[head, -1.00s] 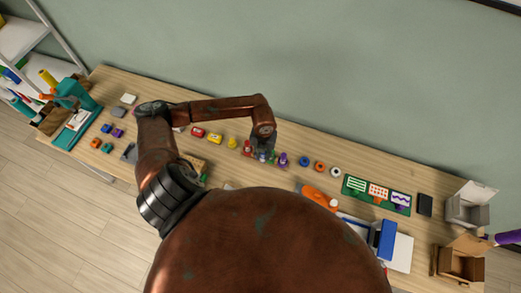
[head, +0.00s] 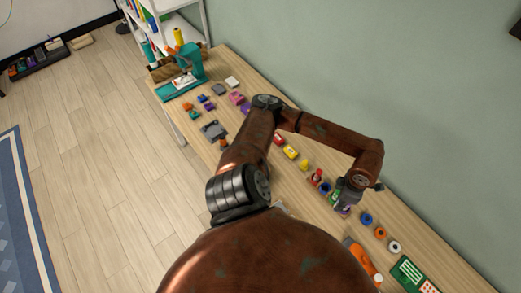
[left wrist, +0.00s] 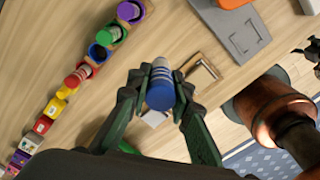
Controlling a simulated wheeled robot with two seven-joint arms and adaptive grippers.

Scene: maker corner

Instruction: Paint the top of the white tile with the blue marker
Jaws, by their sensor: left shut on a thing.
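My left gripper (left wrist: 160,100) is shut on the blue marker (left wrist: 161,86), which has a pale, ringed body and a blue end facing the wrist camera. In the head view my left gripper (head: 345,195) is over the table by the marker row, and its fingers are small there. A white flat piece (left wrist: 153,118), perhaps the tile, shows partly beneath the marker in the left wrist view; gripper and marker hide the rest. A dark jointed part (left wrist: 312,50) at that view's right edge may be my right gripper, but its jaws are unclear.
Purple (left wrist: 130,11), green (left wrist: 108,34) and red (left wrist: 84,70) markers stand in holders around an empty blue-ringed holder (left wrist: 97,52). A wooden frame (left wrist: 203,73) and grey tray (left wrist: 240,32) lie nearby. A teal machine (head: 190,65) stands at the table's far end.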

